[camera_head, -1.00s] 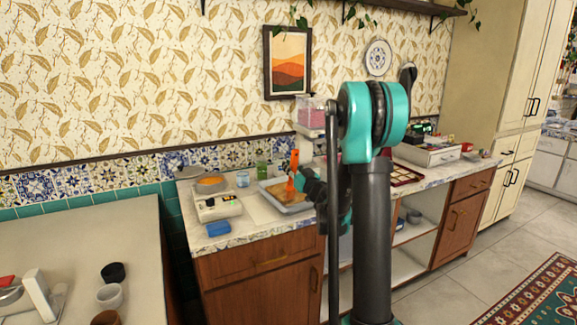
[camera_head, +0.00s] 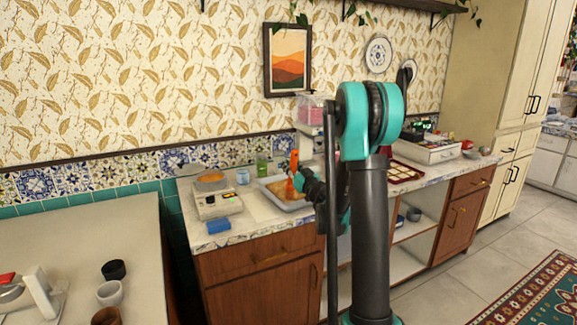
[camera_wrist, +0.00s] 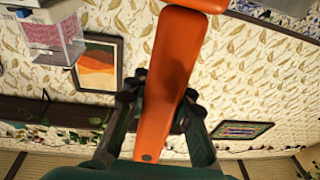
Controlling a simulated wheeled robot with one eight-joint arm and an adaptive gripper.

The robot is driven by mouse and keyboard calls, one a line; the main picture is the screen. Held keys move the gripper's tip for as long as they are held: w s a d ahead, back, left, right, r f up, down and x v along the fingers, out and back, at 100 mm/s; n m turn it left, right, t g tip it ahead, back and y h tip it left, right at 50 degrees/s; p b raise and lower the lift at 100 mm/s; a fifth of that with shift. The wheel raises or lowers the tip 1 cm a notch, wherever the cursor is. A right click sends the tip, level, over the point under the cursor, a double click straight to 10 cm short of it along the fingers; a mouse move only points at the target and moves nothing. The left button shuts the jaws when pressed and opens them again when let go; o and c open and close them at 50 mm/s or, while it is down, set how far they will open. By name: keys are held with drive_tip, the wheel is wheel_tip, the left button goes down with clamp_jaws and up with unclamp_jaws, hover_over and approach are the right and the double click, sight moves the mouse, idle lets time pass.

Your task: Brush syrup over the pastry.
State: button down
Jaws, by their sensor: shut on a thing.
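My gripper (camera_wrist: 160,100) is shut on an orange brush (camera_wrist: 170,60), whose handle runs between the two fingers in the wrist view. In the head view the orange brush (camera_head: 293,172) is upright, its lower end at the tray. The pastry (camera_head: 279,188) is a brown-orange patch in a pale tray (camera_head: 291,207) on the counter. My gripper (camera_head: 308,182) is just right of the brush. Whether the brush touches the pastry is too small to tell. A green glass (camera_head: 262,167) and a pale blue cup (camera_head: 243,176) stand behind the tray; I cannot tell which holds syrup.
A scale-like device (camera_head: 216,205) and a blue sponge-like block (camera_head: 218,226) are left of the tray. A clear-topped pink container (camera_head: 311,107) stands behind my arm. Some bare counter (camera_head: 258,209) lies between device and tray.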

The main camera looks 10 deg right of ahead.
drive_tip(key=shift+w+a+f+x, duration=0.25)
drive_tip(key=shift+f+x, duration=1.3)
drive_tip(key=shift+x, duration=6.8)
drive_tip(key=shift+s+d+r+v, duration=0.1)
drive_tip(key=shift+r+v, duration=0.4)
drive_tip(key=shift+v, duration=2.5)
drive_tip(key=shift+s+d+r+v, duration=0.1)
drive_tip(key=shift+r+v, duration=0.45)
drive_tip(key=shift+v, duration=2.4)
drive_tip(key=shift+s+d+r+v, duration=0.1)
drive_tip(key=shift+r+v, duration=0.4)
drive_tip(key=shift+v, duration=2.5)
drive_tip(key=w+a, duration=0.2)
drive_tip(key=w, duration=0.6)
drive_tip(key=w+a, duration=0.2)
drive_tip(key=w, duration=0.7)
